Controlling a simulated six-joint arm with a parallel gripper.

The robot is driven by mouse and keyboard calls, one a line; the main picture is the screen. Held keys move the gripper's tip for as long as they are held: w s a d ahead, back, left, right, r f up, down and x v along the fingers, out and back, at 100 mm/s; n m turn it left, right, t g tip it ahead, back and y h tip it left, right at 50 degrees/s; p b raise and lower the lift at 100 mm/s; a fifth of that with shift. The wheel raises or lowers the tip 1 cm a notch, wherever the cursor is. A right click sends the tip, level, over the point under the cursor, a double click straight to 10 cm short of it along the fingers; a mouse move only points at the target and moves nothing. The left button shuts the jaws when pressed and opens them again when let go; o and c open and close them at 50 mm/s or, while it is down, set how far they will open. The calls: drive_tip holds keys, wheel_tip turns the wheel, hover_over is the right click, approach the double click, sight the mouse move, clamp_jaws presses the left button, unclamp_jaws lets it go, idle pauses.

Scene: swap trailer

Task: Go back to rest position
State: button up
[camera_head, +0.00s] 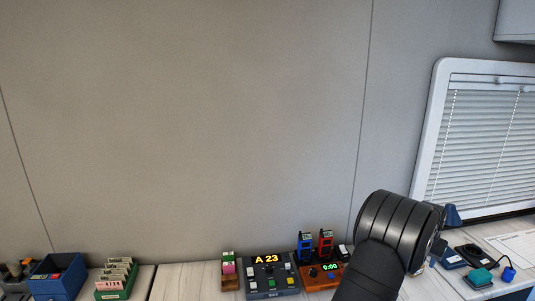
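My black arm reaches up from the bottom edge at the right of the head view, ending in a thick ribbed black joint. My gripper (440,235) shows only in part at the right side of that joint, above the right part of the counter. Its fingertips cannot be made out, so I cannot tell whether it is open or shut or holds anything.
On the counter (190,279) stand a blue box (58,276), a green card holder (117,279), a console reading A 23 (270,277), an orange unit (320,273) with blue and red devices, and a teal-topped pad (480,277). A blinded window (485,140) is at right.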

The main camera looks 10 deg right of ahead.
drive_tip(key=s+a+f+n, duration=0.1)
drive_tip(key=s+a, duration=0.3)
drive_tip(key=a, duration=0.6)
drive_tip(key=shift+s+f+n, duration=0.25)
drive_tip(key=shift+f+n, duration=0.05)
drive_tip(key=shift+f, duration=0.2)
drive_tip(key=o, duration=1.3)
drive_tip(key=shift+c, duration=0.2)
drive_tip(key=w+d+f+t+h, duration=0.4)
drive_tip(key=w+f+t+h, duration=0.1)
drive_tip(key=w+t+h, duration=0.1)
drive_tip(key=shift+w+d+n+t+h, duration=0.3)
drive_tip(key=shift+w+d+t+h, duration=0.1)
drive_tip(key=shift+w+t, duration=0.3)
drive_tip(key=shift+a, duration=0.1)
